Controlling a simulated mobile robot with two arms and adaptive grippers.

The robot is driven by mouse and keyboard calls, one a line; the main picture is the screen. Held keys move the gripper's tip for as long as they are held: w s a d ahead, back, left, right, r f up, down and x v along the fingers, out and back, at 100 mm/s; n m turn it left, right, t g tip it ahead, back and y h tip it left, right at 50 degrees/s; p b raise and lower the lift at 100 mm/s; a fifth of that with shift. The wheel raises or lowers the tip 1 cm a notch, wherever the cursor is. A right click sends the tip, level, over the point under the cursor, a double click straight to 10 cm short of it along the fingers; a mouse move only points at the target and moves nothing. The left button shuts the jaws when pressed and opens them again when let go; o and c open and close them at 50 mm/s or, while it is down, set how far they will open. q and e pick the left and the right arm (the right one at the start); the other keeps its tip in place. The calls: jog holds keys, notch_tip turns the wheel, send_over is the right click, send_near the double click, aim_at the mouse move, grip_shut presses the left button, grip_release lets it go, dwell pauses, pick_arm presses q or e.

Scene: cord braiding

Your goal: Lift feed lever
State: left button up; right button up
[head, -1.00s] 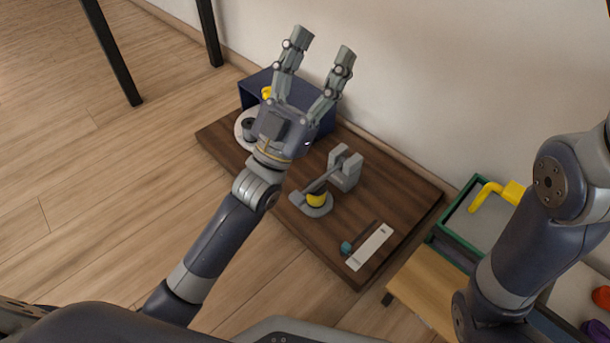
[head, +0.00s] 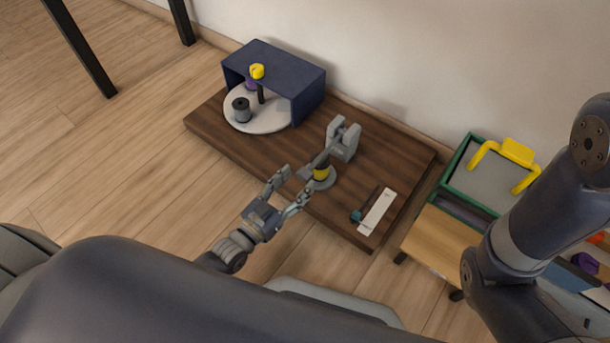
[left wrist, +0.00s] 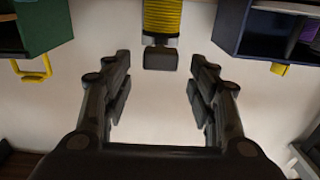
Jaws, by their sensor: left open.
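The grey fixture stands mid-board in the head view, with an upright bracket (head: 345,138) and a round base (head: 326,184). A dark grey bar (head: 324,158), apparently the feed lever, slopes from the bracket toward a yellow-banded part (head: 321,173) over the base. In the left wrist view a yellow ribbed part (left wrist: 163,17) with a dark block at its end shows at the top, between the finger lines. My left gripper (head: 293,182) is open and empty, just to the left and front of the fixture, seemingly apart from it. My right gripper is out of view.
The blue box (head: 285,65) and white turntable (head: 272,122) with a dark spool (head: 241,109) stand at the board's left. A white strip (head: 377,212) with a teal-ended piece (head: 357,215) lies right. Beyond it is a green tray (head: 457,160) with a yellow handle (head: 518,150).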

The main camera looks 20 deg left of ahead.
aim_at(305, 173)
pick_arm(q)
jog(key=b+x, duration=0.1)
jog(key=x, duration=0.2)
jog(key=shift+w+d+f, duration=0.1)
jog(key=shift+w+d, duration=0.05)
jog(key=shift+w, duration=0.25)
jog(key=shift+w+d+b, duration=0.1)
jog(key=shift+w+b, duration=0.2)
jog(key=shift+c, duration=0.5)
grip_shut()
